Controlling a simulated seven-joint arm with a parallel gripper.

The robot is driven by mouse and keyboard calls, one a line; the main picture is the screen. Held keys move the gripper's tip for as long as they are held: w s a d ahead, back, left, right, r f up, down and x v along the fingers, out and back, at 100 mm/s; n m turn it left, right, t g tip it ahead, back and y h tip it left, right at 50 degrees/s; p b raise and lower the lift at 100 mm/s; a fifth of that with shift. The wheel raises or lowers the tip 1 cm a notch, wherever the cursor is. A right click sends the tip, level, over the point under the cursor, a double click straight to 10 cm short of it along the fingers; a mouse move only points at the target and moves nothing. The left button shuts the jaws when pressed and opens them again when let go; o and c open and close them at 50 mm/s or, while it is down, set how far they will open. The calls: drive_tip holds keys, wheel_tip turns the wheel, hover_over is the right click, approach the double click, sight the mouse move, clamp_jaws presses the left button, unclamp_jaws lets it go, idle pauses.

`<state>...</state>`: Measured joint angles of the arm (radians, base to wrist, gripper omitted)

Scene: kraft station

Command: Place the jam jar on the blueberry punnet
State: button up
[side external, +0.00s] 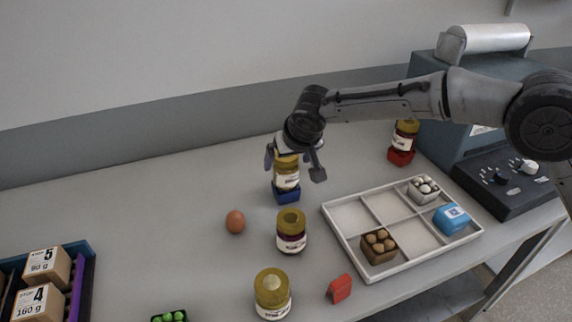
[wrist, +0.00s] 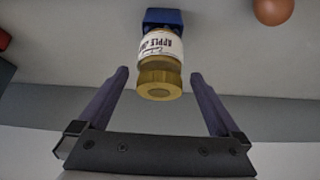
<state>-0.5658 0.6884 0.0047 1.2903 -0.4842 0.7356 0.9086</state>
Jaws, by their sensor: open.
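A jar with a gold lid and white label (side external: 287,177) stands on a small blue box-like base (side external: 286,195) in the side view. In the wrist view the jar label (wrist: 160,47) reads "APPLE", and the blue base (wrist: 163,17) shows beyond it. My gripper (side external: 293,164) is open at this jar, one finger to each side. A dark-filled jar with a gold lid (side external: 291,238) stands nearer the camera. A pale-filled jar (side external: 272,298) stands nearer still. I cannot tell for sure which thing is the blueberry punnet; no berries show.
A white divided tray (side external: 345,238) holds a brown punnet (side external: 379,254), a pale punnet (side external: 424,195) and a blue carton (side external: 453,222). Another jar (side external: 405,138) stands on a red base. An egg (side external: 235,222) and a red block (side external: 340,288) lie loose. Boxes (side external: 45,268) stand at left.

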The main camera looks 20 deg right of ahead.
drive_tip(key=v, duration=0.8)
drive_tip(key=shift+r, duration=0.25)
drive_tip(key=shift+s+d, duration=0.15)
drive_tip(key=s+d+r, duration=0.4)
drive_tip(key=s+d, duration=0.2)
drive_tip(key=d, duration=0.3)
drive_tip(key=s+d+r, duration=0.3)
drive_tip(key=s+d, duration=0.4)
drive_tip(key=d, duration=0.2)
drive_tip(key=s+d+f, duration=0.2)
drive_tip(key=s+d, duration=0.1)
drive_tip(key=s, duration=0.4)
drive_tip(key=s+d+f, duration=0.2)
drive_tip(key=s+d, duration=0.1)
drive_tip(key=s, duration=0.5)
drive_tip(key=s+d+f+g, duration=0.1)
drive_tip(key=s+d, duration=0.3)
drive_tip(key=s, duration=0.4)
drive_tip(key=shift+f+n, duration=0.3)
drive_tip(key=shift+f, duration=0.25)
